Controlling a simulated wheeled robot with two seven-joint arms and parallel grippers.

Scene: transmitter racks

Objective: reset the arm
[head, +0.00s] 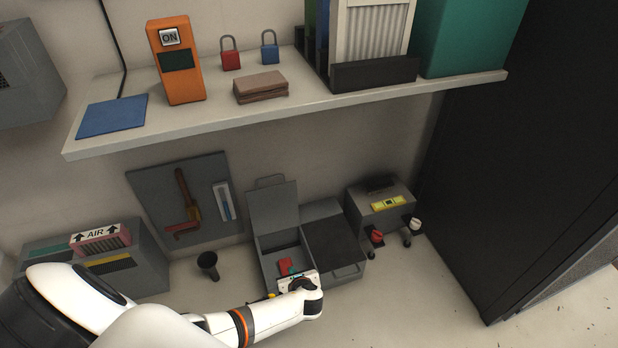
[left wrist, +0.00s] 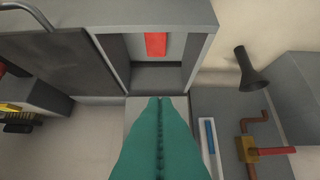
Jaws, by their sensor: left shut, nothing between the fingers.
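My left arm comes in from the lower left of the head view, and its white gripper (head: 294,275) is over the front of the open grey box (head: 268,262). In the left wrist view the teal fingers (left wrist: 157,100) are pressed together with nothing between them. Their tips point at the near side of the box's open compartment (left wrist: 168,80). A red piece (head: 284,267) is in the box, and it also shows in the left wrist view (left wrist: 156,44), apart from the fingers. The gripper partly hides the box front in the head view. My right gripper is not in view.
A grey unit (head: 380,208) with knobs stands to the right. A shelf (head: 300,110) overhangs the back. A black cabinet (head: 520,150) bounds the right.

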